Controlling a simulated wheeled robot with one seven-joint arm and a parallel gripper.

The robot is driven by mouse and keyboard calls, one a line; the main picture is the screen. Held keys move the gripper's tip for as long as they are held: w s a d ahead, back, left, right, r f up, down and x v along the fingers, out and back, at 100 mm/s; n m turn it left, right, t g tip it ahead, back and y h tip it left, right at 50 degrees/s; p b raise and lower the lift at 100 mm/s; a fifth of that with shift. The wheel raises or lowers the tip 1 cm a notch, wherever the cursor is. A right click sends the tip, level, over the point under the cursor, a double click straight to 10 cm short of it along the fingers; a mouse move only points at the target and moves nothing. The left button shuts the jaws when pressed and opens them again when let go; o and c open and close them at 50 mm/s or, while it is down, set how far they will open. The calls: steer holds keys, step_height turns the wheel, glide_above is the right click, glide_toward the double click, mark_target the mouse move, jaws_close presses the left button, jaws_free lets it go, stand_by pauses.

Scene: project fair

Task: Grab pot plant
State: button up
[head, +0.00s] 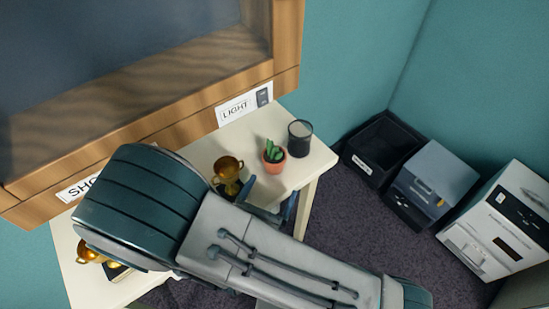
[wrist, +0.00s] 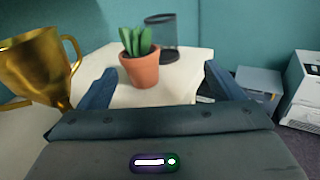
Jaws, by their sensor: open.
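The pot plant (head: 273,154) is a small green succulent in a terracotta pot. In the head view my gripper (head: 268,198) is partly hidden behind my own arm, at the table's front side.
A gold trophy cup (head: 228,170) stands just left of the plant and looms close in the wrist view (wrist: 38,68). A dark mesh cup (head: 300,138) stands behind right of the plant. More gold items (head: 88,251) lie at the table's left. Boxes (head: 432,180) stand on the floor at right.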

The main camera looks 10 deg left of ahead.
mark_target(274, 154)
steer(key=shift+s+a+f+n+y, duration=0.25)
steer(key=shift+s+a+n+y, duration=0.05)
steer(key=shift+a+n+y, duration=0.2)
steer(key=shift+s+a+f+n+y, duration=0.25)
steer(key=shift+a+n+y, duration=0.25)
steer(key=w+p, duration=0.1)
steer(key=w, duration=0.5)
steer(key=w+p, duration=0.1)
steer(key=w, duration=0.6)
steer(key=shift+w+d, duration=0.2)
steer(key=shift+w, duration=0.1)
steer(key=c, duration=1.2)
